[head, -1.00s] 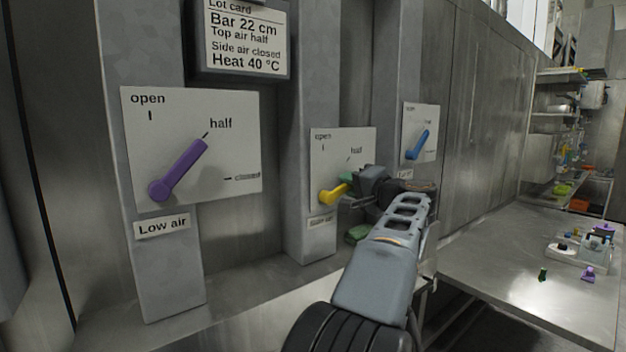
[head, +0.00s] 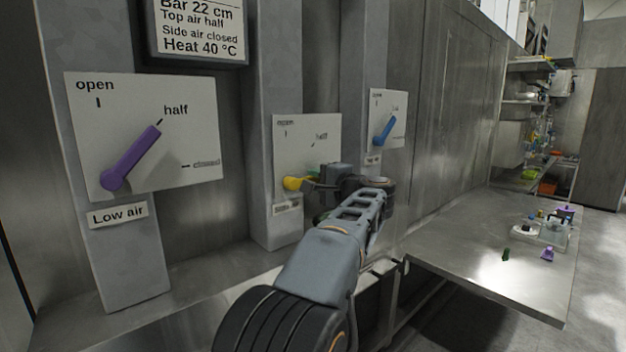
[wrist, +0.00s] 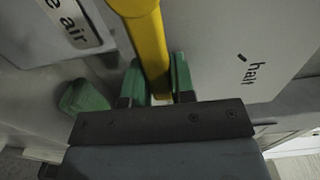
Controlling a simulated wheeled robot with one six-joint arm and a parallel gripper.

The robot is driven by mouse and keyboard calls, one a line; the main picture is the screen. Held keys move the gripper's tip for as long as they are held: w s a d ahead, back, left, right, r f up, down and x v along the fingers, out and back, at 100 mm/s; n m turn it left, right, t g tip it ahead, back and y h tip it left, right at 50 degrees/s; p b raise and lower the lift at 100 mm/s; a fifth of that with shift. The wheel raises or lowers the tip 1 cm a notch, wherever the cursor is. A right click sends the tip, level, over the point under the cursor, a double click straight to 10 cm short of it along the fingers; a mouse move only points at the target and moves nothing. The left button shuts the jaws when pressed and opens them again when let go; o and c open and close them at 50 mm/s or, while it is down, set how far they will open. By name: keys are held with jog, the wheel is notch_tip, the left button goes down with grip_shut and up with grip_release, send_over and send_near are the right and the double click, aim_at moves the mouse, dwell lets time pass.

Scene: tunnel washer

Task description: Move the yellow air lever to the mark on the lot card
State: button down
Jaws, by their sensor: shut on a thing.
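The yellow air lever (head: 293,183) sits on the middle white plate (head: 303,151), its pivot at the lower left. It points right, close to level. My gripper (head: 314,184) is shut on it, hiding its outer end and the closed mark area. In the wrist view the yellow lever (wrist: 150,50) runs between my green fingertips (wrist: 157,78). The half mark (wrist: 243,58) is to the right, clear of the lever. The lot card (head: 200,25) reads top air half, side air closed. The lever's label (head: 286,208) is unreadable here; the wrist view shows only "e air".
A purple lever (head: 132,160) on the Low air plate points near half. A blue lever (head: 384,130) is on the far plate. A steel table (head: 470,245) with small items stands at the right. A green object (wrist: 84,98) lies near my fingers.

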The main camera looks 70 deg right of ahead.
jog(key=shift+f, duration=0.1)
jog(key=c, duration=1)
grip_release()
jog(key=shift+o, duration=0.2)
jog(key=shift+s, duration=0.15)
jog(key=b+v, duration=0.2)
jog(key=v, duration=1.1)
jog(key=shift+s+a, duration=0.15)
jog(key=shift+s, duration=0.1)
